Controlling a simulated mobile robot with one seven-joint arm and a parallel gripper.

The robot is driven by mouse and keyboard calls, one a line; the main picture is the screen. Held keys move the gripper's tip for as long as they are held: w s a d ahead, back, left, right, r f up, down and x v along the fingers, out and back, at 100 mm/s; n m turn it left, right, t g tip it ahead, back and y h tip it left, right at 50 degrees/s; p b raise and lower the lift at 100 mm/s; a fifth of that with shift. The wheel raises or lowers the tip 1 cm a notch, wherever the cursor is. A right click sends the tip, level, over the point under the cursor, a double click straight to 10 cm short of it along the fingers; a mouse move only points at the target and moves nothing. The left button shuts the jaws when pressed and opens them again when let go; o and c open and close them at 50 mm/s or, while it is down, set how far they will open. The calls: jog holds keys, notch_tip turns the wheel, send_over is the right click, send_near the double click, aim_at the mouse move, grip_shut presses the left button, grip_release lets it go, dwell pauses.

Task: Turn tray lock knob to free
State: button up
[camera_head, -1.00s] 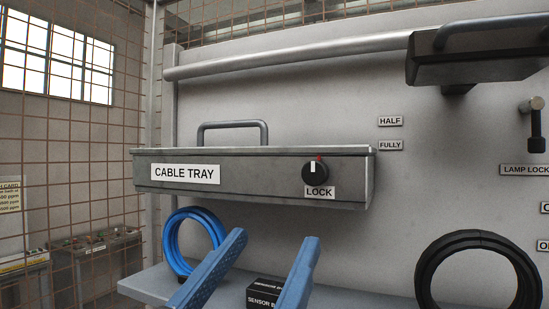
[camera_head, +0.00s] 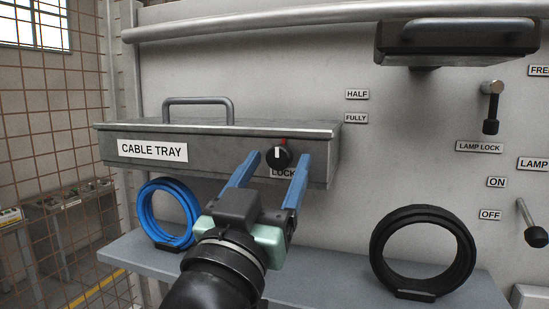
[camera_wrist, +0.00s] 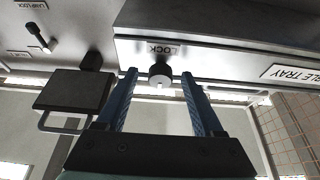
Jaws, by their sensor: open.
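The cable tray (camera_head: 225,170) is a grey metal box on the wall with a handle on top and a "CABLE TRAY" label. Its lock knob (camera_head: 279,154) is round and black with a white pointer mark, which points up toward a small red mark.
A blue cable coil (camera_head: 167,240) and a black coil (camera_head: 422,292) stand on the shelf (camera_head: 335,275) below. A lamp housing (camera_head: 450,45) hangs upper right. Lamp lock lever (camera_head: 491,108) and another lever (camera_head: 531,224) are at right. Wire mesh (camera_head: 60,150) bounds the left.

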grip_shut()
dwell(0.3)
